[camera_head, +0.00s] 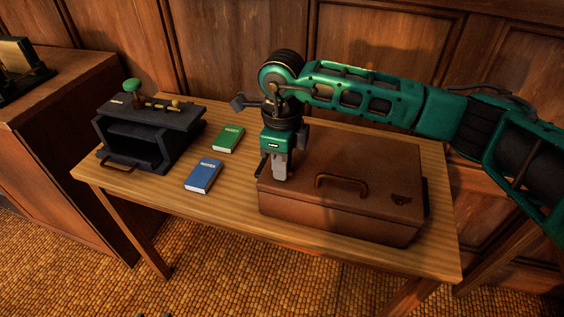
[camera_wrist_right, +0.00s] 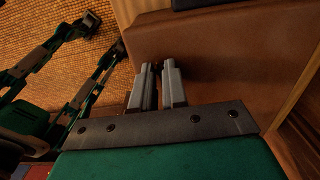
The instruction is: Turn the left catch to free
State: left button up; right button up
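The brown case (camera_head: 325,205) lies shut on the table, with a curved handle (camera_head: 342,184) on its lid. My right gripper (camera_head: 275,170) points down at the lid's left end and covers the place across from that catch; the left catch is hidden there. In the right wrist view, the gripper's two grey fingers (camera_wrist_right: 158,80) stand close together with a narrow gap, over the brown case (camera_wrist_right: 235,50). I cannot make out what is between them. My left gripper cannot be made out.
The wooden table (camera_head: 225,215) also holds a green book (camera_head: 229,138), a blue book (camera_head: 203,175) and a dark open-fronted box (camera_head: 150,135) with a green knob. A wooden cabinet (camera_head: 60,130) stands at left. The panelled wall is close behind.

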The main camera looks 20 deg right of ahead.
grip_shut()
jog(key=m, duration=0.3)
jog(key=shift+w, duration=0.1)
jog(key=m, duration=0.5)
jog(key=shift+d+b, duration=0.1)
jog(key=shift+b, duration=0.25)
jog(key=m, duration=0.8)
jog(key=shift+d+p, duration=0.1)
jog(key=shift+p, duration=0.3)
jog(key=shift+m, duration=0.9)
